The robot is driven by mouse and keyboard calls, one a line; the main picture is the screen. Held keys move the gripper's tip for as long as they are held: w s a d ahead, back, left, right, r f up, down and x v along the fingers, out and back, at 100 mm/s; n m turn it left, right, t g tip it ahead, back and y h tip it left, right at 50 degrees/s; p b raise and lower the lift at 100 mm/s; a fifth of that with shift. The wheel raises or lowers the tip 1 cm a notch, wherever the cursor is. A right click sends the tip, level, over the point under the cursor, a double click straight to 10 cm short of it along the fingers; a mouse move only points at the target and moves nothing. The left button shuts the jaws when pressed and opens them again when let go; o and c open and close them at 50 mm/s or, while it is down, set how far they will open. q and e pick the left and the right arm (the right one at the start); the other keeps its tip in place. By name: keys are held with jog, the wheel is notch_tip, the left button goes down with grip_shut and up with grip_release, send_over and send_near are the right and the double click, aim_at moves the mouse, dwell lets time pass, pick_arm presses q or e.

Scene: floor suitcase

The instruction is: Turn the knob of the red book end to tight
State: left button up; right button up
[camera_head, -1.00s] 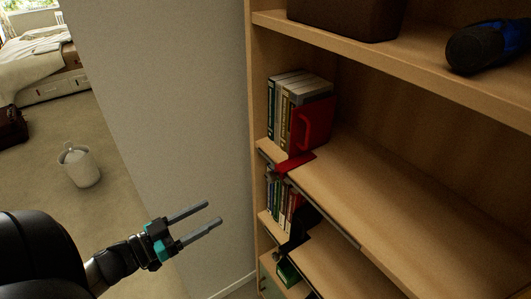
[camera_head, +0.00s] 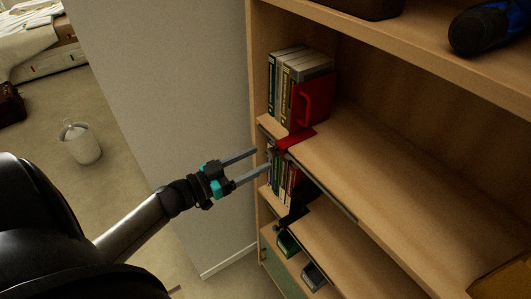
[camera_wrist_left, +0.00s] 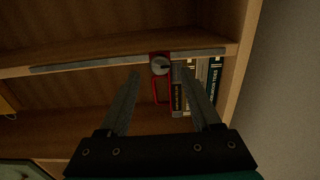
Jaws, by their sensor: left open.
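The red book end (camera_head: 312,100) stands on the middle shelf against a row of books, its red foot reaching over the shelf's front edge. In the left wrist view the book end (camera_wrist_left: 156,90) shows with a round grey knob (camera_wrist_left: 160,65) at the shelf's front rail. My left gripper (camera_head: 262,160) is open and empty, with its fingers pointing at the shelf edge just below the red foot. In the wrist view the left gripper's fingers (camera_wrist_left: 162,75) lie on either side of the knob's line, apart from it. My right gripper is not in view.
Books (camera_head: 287,85) stand at the left end of the middle shelf (camera_head: 400,180); the rest of that shelf is bare. A black book end (camera_head: 297,205) and more books are on the shelf below. A wall (camera_head: 165,100) is left of the bookcase.

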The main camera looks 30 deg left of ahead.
aim_at(268, 153)
pick_arm(q)
jog(key=shift+x, duration=1.8)
grip_shut()
